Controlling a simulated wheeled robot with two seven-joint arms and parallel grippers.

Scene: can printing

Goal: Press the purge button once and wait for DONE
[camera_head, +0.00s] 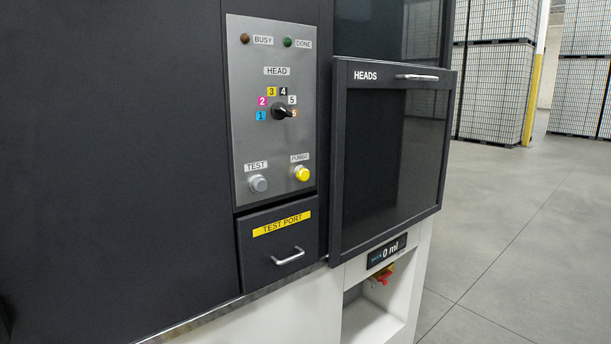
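The yellow purge button (302,174) sits at the lower right of the grey control panel (275,140), under a PURGE label (300,157). The DONE lamp (288,43) at the panel's top is dark green and looks unlit. The BUSY lamp (244,39) left of it is dark brown and looks unlit. The black HEAD knob (281,112) is ringed by coloured number labels, and its pointer is turned to the right, towards the orange 6. A grey TEST button (259,184) is left of the purge button. Neither of my grippers is in view.
A shut TEST PORT drawer (278,244) with a handle is below the panel. The HEADS window door (390,155) stands out at the right. A display (387,251) under it reads 0 ml, above an open white recess (372,318). Floor at right is clear.

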